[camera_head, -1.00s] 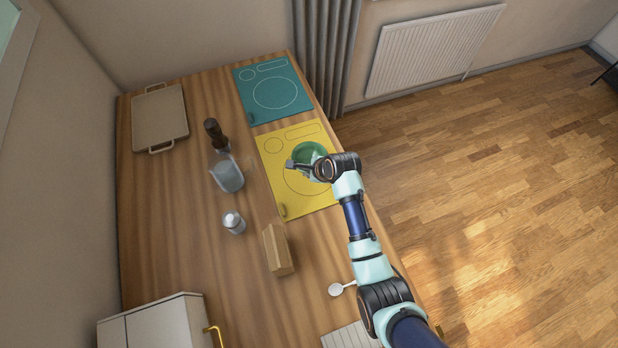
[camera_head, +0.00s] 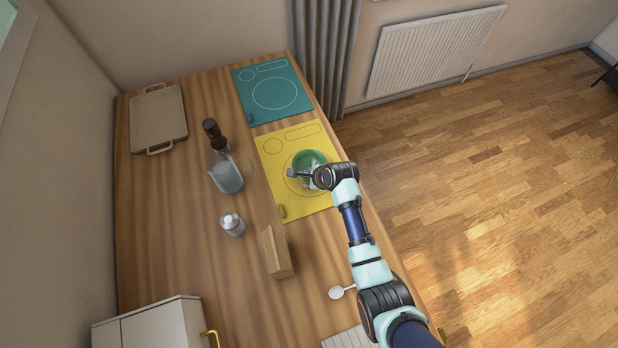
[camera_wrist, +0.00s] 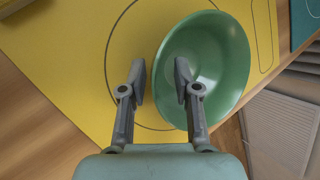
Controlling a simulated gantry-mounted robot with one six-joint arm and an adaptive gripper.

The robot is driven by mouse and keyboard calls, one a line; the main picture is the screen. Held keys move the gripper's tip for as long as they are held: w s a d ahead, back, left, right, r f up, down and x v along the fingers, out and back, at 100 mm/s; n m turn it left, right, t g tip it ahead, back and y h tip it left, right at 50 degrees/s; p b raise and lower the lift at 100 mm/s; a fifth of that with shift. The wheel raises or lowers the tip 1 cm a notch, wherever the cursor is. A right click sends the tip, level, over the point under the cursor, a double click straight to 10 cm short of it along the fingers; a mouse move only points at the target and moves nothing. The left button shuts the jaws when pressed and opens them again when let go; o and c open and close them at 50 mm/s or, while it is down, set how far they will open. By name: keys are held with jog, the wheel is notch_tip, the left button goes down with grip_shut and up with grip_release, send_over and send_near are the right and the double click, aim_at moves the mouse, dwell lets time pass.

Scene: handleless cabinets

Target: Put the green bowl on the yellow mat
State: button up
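In the wrist view the bowl (camera_wrist: 222,60) overlaps the right part of the circle on the mat (camera_wrist: 80,60). My gripper (camera_head: 306,175) is low at the bowl's near side. In the wrist view my gripper (camera_wrist: 160,80) has its fingers apart, one outside the rim and one over the bowl's inside. The rim lies between them with visible gaps. The bowl's base is hidden.
A teal mat (camera_head: 285,92) lies behind the yellow one. A tray (camera_head: 159,118) is at the far left.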

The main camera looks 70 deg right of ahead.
jog(key=p+v, duration=0.4)
jog(key=v, duration=0.8)
jog(key=shift+r, duration=0.1)
jog(key=w+a+r+n+t, duration=0.2)
jog(key=w+a+r+n, duration=0.5)
jog(key=a+n, duration=0.25)
jog(key=w+a+r+n+t, duration=0.1)
jog(key=w+a+r+n, duration=0.6)
jog(key=a, duration=0.3)
jog(key=s+a+r+n+t+y, duration=0.1)
jog(key=a+r+n+t, duration=0.1)
jog(key=a+r+n, duration=0.3)
jog(key=a+r+n+t+y, duration=0.1)
jog(key=a+r+n+t, duration=0.1)
jog(key=a+r+n, duration=0.4)
jog(key=a+n, duration=0.4)
jog(key=a, duration=0.3)
jog(key=shift+s+y, duration=0.4)
jog(key=shift+a+r, duration=0.1)
jog(key=shift+r, duration=0.05)
